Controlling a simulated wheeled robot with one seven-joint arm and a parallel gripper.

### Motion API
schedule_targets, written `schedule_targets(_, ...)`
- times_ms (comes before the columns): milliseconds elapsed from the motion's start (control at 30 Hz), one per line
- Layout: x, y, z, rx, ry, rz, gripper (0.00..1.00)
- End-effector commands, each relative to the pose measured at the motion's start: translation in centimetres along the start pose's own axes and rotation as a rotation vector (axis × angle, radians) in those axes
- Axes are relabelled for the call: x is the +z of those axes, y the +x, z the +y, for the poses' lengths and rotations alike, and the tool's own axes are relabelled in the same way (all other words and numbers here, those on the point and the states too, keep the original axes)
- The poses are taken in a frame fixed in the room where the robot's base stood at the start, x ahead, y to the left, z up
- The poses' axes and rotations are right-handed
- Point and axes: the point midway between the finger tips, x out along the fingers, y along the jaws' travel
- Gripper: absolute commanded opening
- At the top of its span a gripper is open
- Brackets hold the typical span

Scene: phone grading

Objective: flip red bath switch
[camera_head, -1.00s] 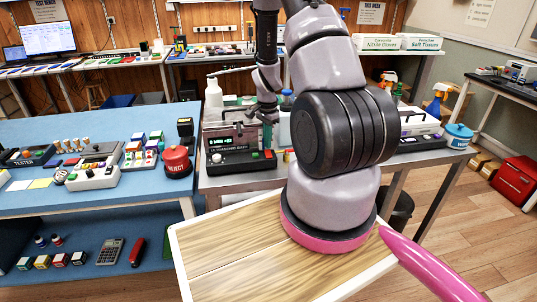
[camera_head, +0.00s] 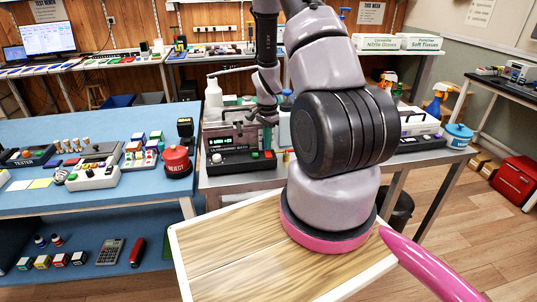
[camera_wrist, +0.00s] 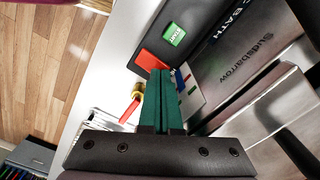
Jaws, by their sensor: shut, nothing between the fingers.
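The ultrasonic bath (camera_head: 232,161) stands on the metal bench, with a dark front panel, a lit green display and a knob. Its red switch (camera_head: 269,154) is at the right end of the panel, beside a green button (camera_head: 255,155). In the wrist view the red switch (camera_wrist: 150,61) is partly hidden by my fingertips, and the green START button (camera_wrist: 174,34) is clear. My gripper (camera_wrist: 161,72), with green fingers, is shut and empty. In the head view my gripper (camera_head: 267,146) is just above the switch. I cannot tell whether it touches.
A brass valve with a red-orange handle (camera_wrist: 130,108) lies close to the fingers in the wrist view. A white pump bottle (camera_head: 213,94) stands behind the bath. A red REJECT container (camera_head: 177,161) is on the blue table at left. My arm hides part of the bench.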

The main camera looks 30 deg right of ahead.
Motion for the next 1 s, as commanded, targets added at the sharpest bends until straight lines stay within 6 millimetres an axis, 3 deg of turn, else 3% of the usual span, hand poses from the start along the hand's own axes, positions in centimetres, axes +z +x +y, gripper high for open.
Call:
schedule_targets(700,0.0,1.0,0.0,0.0,0.0,0.0,0.0)
schedule_targets(1000,0.0,-1.0,-0.1,-0.002,0.0,0.001,0.0)
